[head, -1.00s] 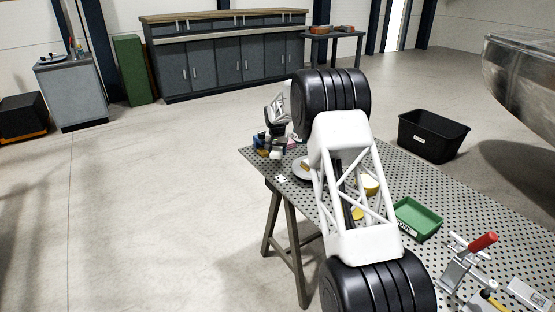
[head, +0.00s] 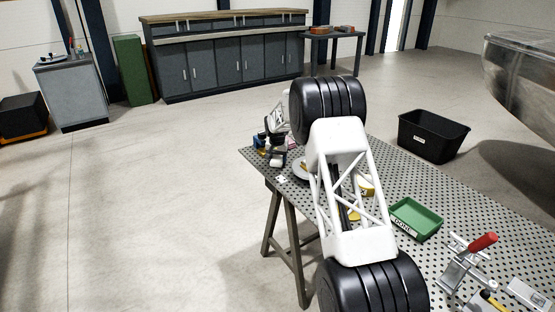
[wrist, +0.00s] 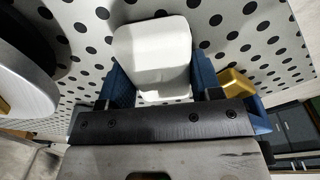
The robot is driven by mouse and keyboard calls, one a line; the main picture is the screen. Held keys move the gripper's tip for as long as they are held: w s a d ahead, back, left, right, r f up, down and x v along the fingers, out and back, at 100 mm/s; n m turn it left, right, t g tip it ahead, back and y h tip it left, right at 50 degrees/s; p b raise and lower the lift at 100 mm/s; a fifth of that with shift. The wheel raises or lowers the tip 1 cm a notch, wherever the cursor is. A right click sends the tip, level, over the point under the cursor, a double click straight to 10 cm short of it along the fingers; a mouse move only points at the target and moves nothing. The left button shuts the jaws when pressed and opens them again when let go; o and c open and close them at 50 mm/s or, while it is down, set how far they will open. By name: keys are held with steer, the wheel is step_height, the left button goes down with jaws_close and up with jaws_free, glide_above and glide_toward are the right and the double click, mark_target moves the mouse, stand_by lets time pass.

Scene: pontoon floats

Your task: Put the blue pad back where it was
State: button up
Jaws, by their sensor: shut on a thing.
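My gripper (wrist: 158,98) is shut on a pale white block (wrist: 153,55), which sits between two blue side pieces. I cannot tell whether these blue pieces are finger linings or part of the held thing. In the head view my gripper (head: 277,142) is at the table's far left corner, with white and blue below it. Another blue piece (wrist: 256,118) with a gold part (wrist: 237,83) is right of my gripper in the wrist view. No separate blue pad shows clearly; my arm and the small size hide detail.
The perforated table (head: 470,210) holds a green tray (head: 416,220) and a red-handled clamp (head: 470,260). A round grey disc (wrist: 25,85) is left of my gripper. A black bin (head: 432,138) stands on the floor beyond. Yellow pieces lie behind my arm.

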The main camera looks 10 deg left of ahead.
mark_target(277, 159)
steer(key=shift+f, duration=0.1)
steer(key=o, duration=0.8)
steer(key=shift+s+r, duration=0.25)
steer(key=shift+r, duration=1.8)
steer(key=shift+s+r, duration=0.2)
steer(key=shift+r, duration=1.8)
steer(key=shift+s+r, duration=0.25)
steer(key=shift+r, duration=1.8)
